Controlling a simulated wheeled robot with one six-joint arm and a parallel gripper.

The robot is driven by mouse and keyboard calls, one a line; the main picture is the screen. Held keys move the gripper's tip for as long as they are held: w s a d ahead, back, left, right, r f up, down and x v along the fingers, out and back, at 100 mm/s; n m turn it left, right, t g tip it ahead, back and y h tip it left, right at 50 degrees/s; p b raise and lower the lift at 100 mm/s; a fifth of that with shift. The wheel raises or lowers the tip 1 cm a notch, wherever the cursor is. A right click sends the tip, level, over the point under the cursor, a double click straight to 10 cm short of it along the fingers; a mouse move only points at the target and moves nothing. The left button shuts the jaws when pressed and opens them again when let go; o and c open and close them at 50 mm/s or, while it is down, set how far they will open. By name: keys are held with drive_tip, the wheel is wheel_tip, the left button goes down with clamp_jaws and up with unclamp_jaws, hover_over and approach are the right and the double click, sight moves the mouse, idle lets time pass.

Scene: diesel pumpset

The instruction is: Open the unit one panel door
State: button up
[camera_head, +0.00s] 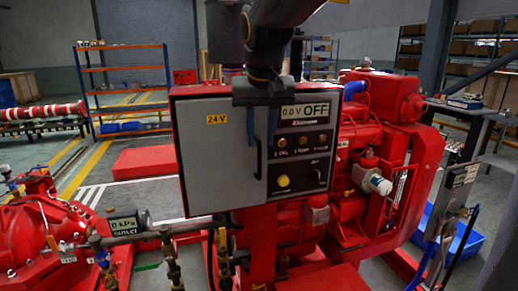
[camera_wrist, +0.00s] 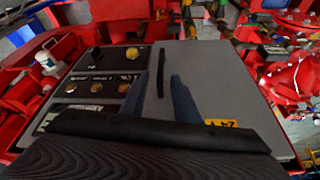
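The unit one panel is a red-edged box with a grey door (camera_head: 212,165) on its left, carrying a yellow "24V" label (camera_head: 216,119). The door looks closed. A black vertical handle (camera_head: 258,158) is near the door's right edge. My gripper (camera_head: 261,140) is in front of the panel at the handle's upper end. In the wrist view, turned upside down, the two blue fingers of my gripper (camera_wrist: 160,82) are apart, with the black handle (camera_wrist: 162,68) showing between and beyond their tips. The fingers are not closed on the handle. I cannot tell the exact depth gap.
Right of the door is a black control face (camera_head: 304,145) with an "OFF" display, several knobs and a yellow button (camera_head: 283,181). Red engine parts (camera_head: 395,150) stand at the right. A red pump (camera_head: 40,235) and pipes (camera_head: 150,232) are at the lower left. Floor is open farther left.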

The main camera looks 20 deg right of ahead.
sight(260, 148)
drive_tip(key=p+x, duration=0.1)
drive_tip(key=x, duration=0.5)
clamp_jaws()
